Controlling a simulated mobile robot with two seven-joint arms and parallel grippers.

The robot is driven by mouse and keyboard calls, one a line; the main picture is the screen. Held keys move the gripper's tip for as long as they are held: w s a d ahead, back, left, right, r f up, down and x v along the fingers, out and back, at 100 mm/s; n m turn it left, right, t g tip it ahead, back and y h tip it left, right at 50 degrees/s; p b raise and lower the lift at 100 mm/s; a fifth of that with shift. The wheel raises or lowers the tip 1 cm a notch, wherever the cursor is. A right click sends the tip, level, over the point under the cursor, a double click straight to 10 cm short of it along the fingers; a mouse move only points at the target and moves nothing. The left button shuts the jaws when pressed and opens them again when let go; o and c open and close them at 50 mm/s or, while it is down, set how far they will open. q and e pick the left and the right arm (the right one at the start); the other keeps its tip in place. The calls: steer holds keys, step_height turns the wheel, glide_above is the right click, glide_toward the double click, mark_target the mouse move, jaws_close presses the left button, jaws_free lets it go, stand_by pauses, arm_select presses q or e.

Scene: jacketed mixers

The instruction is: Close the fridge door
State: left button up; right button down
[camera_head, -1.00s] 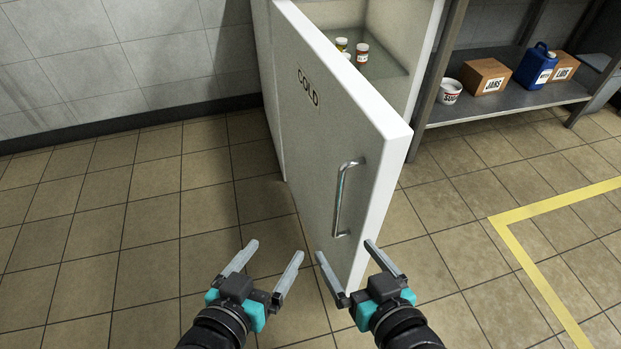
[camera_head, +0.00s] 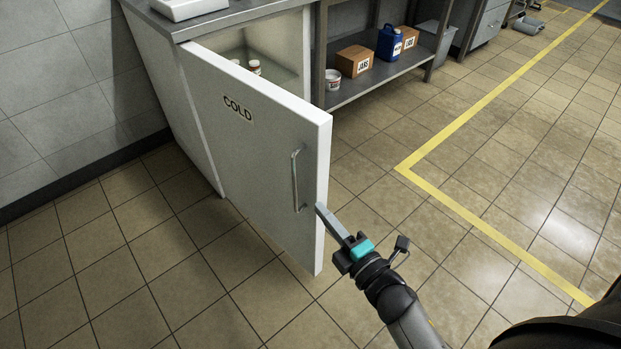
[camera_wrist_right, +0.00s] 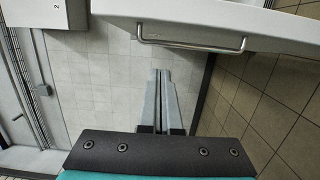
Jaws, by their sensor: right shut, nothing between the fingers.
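The white fridge door (camera_head: 255,150), labelled COLD, stands open in the head view, swung out toward me. Its metal handle (camera_head: 296,180) is on the outer face near the free edge. My right gripper (camera_head: 320,208) is shut and empty, with its fingertips beside the free edge of the door, near the handle's height. I cannot tell whether they touch it. In the right wrist view the closed fingers (camera_wrist_right: 160,75) lie below the door (camera_wrist_right: 215,18) and its handle (camera_wrist_right: 190,47). My left gripper is out of view.
Inside the fridge (camera_head: 285,62) small jars (camera_head: 254,66) stand on a shelf. To its right a metal shelf (camera_head: 365,93) holds boxes, a white tub (camera_head: 333,79) and a blue jug (camera_head: 390,42). The tiled floor (camera_head: 480,230) with a yellow line is clear at right.

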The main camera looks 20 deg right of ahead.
mark_target(316, 176)
steer(key=w+b, duration=0.1)
steer(key=w, duration=0.2)
steer(key=w+d, duration=0.1)
steer(key=w, duration=0.2)
steer(key=w+b, duration=0.1)
steer(key=w, duration=0.3)
steer(key=shift+d+b, duration=0.15)
steer(key=shift+b, duration=0.15)
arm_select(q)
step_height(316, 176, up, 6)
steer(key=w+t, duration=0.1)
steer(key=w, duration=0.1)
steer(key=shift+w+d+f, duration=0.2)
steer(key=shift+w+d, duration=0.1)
arm_select(e)
steer(key=shift+w+d, duration=0.2)
steer(key=shift+d, duration=0.15)
